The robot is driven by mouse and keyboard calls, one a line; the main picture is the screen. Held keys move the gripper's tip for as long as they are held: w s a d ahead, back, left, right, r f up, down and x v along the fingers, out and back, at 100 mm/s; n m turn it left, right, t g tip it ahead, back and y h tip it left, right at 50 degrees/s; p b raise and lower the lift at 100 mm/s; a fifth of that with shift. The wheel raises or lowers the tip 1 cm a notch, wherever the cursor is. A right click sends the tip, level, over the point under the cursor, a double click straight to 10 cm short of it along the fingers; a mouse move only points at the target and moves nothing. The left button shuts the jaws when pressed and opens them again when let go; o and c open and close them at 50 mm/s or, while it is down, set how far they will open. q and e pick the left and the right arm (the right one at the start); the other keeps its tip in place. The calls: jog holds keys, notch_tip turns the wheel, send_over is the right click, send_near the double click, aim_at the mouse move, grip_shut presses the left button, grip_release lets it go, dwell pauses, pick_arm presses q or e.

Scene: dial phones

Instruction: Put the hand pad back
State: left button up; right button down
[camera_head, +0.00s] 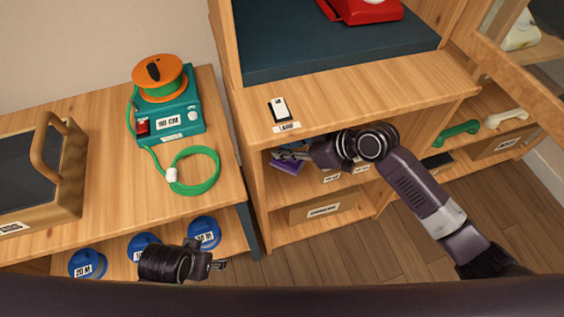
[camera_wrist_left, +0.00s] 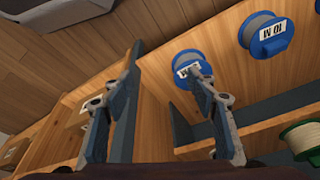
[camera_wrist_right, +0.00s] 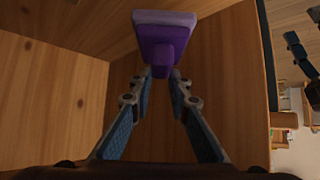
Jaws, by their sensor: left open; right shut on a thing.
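The hand pad is a purple block with a narrower grip (camera_wrist_right: 163,38). It also shows as a small purple patch at the shelf opening in the head view (camera_head: 286,167). My right gripper (camera_wrist_right: 162,75) is shut on its grip and holds it inside a wooden shelf compartment (camera_wrist_right: 210,60). In the head view my right gripper (camera_head: 300,153) is partly hidden under the counter edge. I cannot tell whether the pad touches the compartment's floor or walls. My left gripper (camera_wrist_left: 163,65) is open and empty, in front of the lower shelf with blue reels.
A teal device with an orange reel (camera_head: 180,115) and green cord stands on the left table. Blue reels (camera_head: 204,233) sit below it. A switch (camera_head: 279,109) lies on the counter above the right gripper. Handsets (camera_head: 455,132) lie on the right shelf. A wooden door (camera_head: 530,85) stands open at right.

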aim_at(282, 164)
jog(key=f+b, duration=0.1)
jog(key=f, duration=0.2)
jog(key=shift+a, duration=0.2)
jog(key=shift+f+b, duration=0.45)
jog(key=shift+f, duration=1.15)
jog(key=shift+a+f, duration=0.2)
jog(key=shift+f, duration=0.2)
pick_arm(q)
jog(key=v, duration=0.7)
jog(key=shift+w+r, duration=0.2)
jog(key=shift+w, duration=0.1)
jog(key=shift+a, duration=0.1)
pick_arm(e)
jog(key=shift+f, duration=0.2)
jog(key=c, duration=1.8)
grip_release()
pick_arm(q)
jog(key=shift+f, duration=0.15)
pick_arm(e)
jog(key=shift+r, duration=0.1)
